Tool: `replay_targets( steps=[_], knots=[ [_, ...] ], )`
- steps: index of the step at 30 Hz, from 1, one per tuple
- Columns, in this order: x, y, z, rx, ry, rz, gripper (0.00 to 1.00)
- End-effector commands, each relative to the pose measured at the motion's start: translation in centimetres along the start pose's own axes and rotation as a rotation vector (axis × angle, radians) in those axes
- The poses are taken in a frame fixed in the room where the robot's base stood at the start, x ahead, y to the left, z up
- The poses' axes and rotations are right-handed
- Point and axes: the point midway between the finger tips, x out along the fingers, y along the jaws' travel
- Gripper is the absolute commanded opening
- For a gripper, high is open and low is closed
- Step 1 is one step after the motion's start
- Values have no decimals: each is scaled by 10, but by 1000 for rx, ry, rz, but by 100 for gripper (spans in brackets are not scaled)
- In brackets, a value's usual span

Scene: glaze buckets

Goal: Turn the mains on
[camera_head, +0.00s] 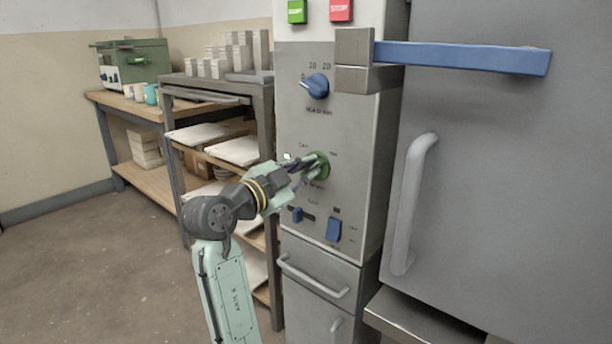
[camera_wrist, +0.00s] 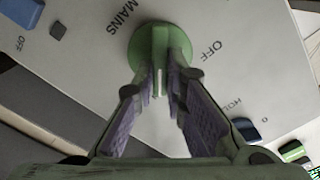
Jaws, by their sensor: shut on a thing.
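The mains switch is a round green knob (camera_head: 321,165) with a raised grip, on the front of the grey control panel (camera_head: 345,195). In the wrist view the green knob (camera_wrist: 160,50) sits at the upper middle, with "MAINS" to its left and "OFF" to its right. My gripper (camera_head: 306,169) reaches it from the left. In the wrist view my gripper (camera_wrist: 164,82) has its two fingers shut on the knob's raised grip. The fingers hide part of the grip, so I cannot tell its exact setting.
Above are a blue dial (camera_head: 317,86), a green button (camera_head: 297,11) and a red stop button (camera_head: 341,9). A blue bar handle (camera_head: 465,57) juts out at upper right. Below are a blue slider (camera_head: 297,214) and a blue rocker (camera_head: 334,230). A shelf rack (camera_head: 176,90) stands left.

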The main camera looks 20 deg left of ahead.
Motion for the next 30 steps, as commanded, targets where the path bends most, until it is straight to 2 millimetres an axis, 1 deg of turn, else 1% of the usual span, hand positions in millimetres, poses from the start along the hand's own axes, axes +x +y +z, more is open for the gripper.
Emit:
replay_targets(
  steps=[14, 15, 23, 30],
  knots=[
    [0, 1, 0, 13, -1, 2, 0],
    [0, 0, 0, 13, -1, 2, 14],
    [0, 0, 0, 12, 0, 1, 32],
    [0, 0, 0, 11, 0, 0, 32]
  ],
)
